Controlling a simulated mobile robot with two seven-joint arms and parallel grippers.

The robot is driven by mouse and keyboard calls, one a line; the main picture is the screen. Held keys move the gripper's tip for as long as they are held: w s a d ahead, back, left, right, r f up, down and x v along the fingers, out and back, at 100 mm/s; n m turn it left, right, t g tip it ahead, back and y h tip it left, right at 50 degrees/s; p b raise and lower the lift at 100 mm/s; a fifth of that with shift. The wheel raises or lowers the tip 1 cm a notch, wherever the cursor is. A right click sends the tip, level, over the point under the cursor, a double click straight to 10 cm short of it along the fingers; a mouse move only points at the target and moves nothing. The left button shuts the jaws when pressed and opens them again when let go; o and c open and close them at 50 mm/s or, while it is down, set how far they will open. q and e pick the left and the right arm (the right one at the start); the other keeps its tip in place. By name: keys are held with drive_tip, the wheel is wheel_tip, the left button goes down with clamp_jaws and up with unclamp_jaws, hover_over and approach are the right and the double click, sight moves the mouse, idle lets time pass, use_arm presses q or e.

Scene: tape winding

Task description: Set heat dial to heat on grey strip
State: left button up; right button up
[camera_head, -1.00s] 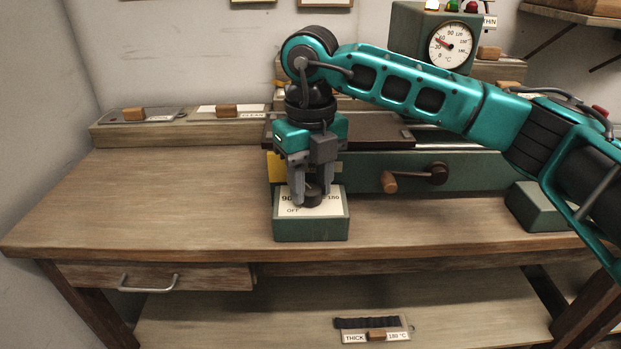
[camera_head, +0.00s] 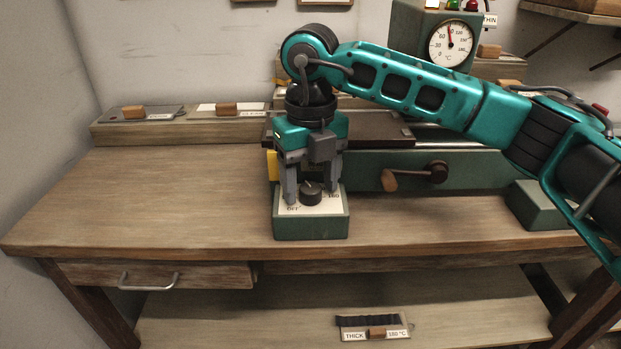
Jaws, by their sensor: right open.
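The heat dial is a black knob (camera_head: 311,194) on a green box (camera_head: 311,228) at the front of the bench. The box's white top reads "OFF" and "180"; its other print is hidden. My right gripper (camera_head: 312,196) points down over the box, open, with one finger on each side of the knob and gaps between. I cannot read the knob's setting clearly. A round gauge (camera_head: 450,44) in °C at the back has its needle pointing nearly straight up. On the low shelf, a plate (camera_head: 402,323) holds a dark strip (camera_head: 367,321) and labels "THICK" and "180 °C". My left gripper is out of view.
A green machine (camera_head: 350,176) with a crank (camera_head: 413,176) stands behind the box. A smaller green block (camera_head: 535,210) is at the right. Plates with wooden blocks (camera_head: 133,112) lie on the back ledge. The bench's left half (camera_head: 150,200) is clear.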

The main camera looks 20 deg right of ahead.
sight(311, 188)
wheel_tip(311, 188, up, 13)
drive_tip(key=p, duration=0.2)
idle(0.4)
drive_tip(key=shift+f, duration=0.1)
idle(0.3)
